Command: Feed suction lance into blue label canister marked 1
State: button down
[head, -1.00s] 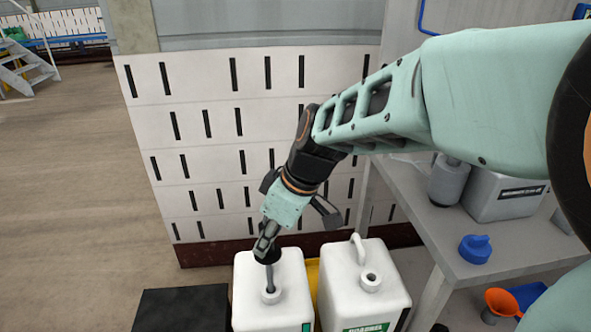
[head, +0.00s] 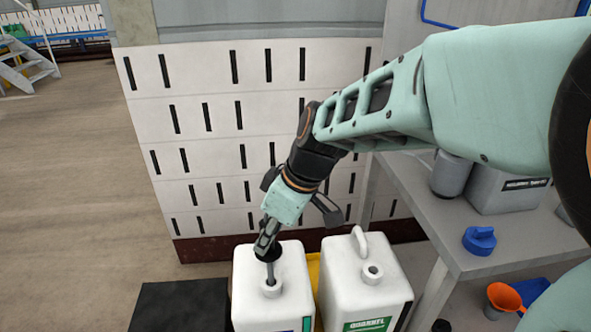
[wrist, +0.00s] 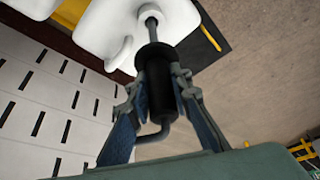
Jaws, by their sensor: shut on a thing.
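The suction lance is a thin grey tube (head: 270,273) with a black collar, also clear in the wrist view (wrist: 157,80). My gripper (head: 266,247) is shut on the black collar, with one finger on each side in the wrist view (wrist: 158,88). The lance points down at the neck of the left white canister (head: 255,300); its lower end is hidden there, apparently inside the opening. The collar is above the neck, with a length of tube showing between. No blue label or number 1 is readable; only a green edge shows at this canister's lower right.
A second white canister (head: 345,275) with a green label and open neck stands close on the right. The bench (head: 445,235) at right holds a blue cap (head: 480,240) and grey containers. An orange funnel (head: 503,297) is lower right. Floor is clear at left.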

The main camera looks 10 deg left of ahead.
aim_at(272, 267)
jog(key=shift+f, duration=0.1)
jog(key=shift+f+b, duration=2.75)
jog(key=shift+f, duration=0.15)
jog(key=shift+f+b, duration=1.9)
jog(key=shift+f, duration=0.05)
jog(key=shift+f+b, duration=0.15)
jog(key=shift+b, duration=0.2)
jog(key=c, duration=1.7)
grip_release()
